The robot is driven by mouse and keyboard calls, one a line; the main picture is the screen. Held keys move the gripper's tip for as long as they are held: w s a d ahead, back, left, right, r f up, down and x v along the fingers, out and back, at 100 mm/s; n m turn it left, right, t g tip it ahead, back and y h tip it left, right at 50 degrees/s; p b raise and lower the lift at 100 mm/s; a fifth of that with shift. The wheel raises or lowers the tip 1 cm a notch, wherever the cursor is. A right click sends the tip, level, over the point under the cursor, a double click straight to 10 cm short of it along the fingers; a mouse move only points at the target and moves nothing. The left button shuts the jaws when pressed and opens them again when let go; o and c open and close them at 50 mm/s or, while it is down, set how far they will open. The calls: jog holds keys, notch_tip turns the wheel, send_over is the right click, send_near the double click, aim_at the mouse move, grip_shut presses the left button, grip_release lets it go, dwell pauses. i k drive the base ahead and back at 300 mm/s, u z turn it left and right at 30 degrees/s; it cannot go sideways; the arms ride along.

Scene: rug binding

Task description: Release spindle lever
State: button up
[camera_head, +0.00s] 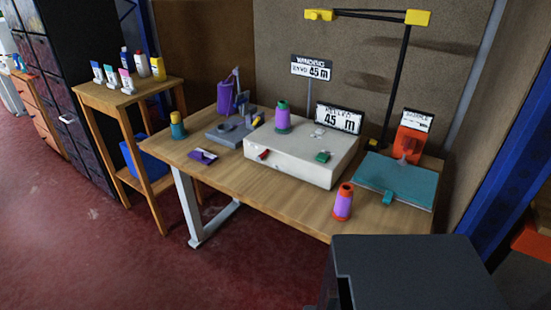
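A white box-shaped machine (290,160) sits on the middle of the wooden table. A small red part (263,154) and a small green part (323,157) are on its front side; I cannot tell for sure which of these, if either, is the spindle lever. A purple and green thread cone (283,118) stands upright on the machine's top, toward the back left. A small light metal fitting (318,132) is on its top, to the right of the cone. My gripper is not in view.
The wooden table (230,187) also holds a grey device (230,131), an orange and purple cone (343,203) near the front edge, and a teal board (405,178). A small shelf (128,93) with bottles stands left. Red floor (100,230) is open at front left.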

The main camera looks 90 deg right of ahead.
aim_at(265, 154)
jog(key=u, duration=0.1)
jog(key=k, duration=0.15)
jog(key=u, duration=0.7)
jog(key=i, duration=1)
jog(key=z, duration=1.45)
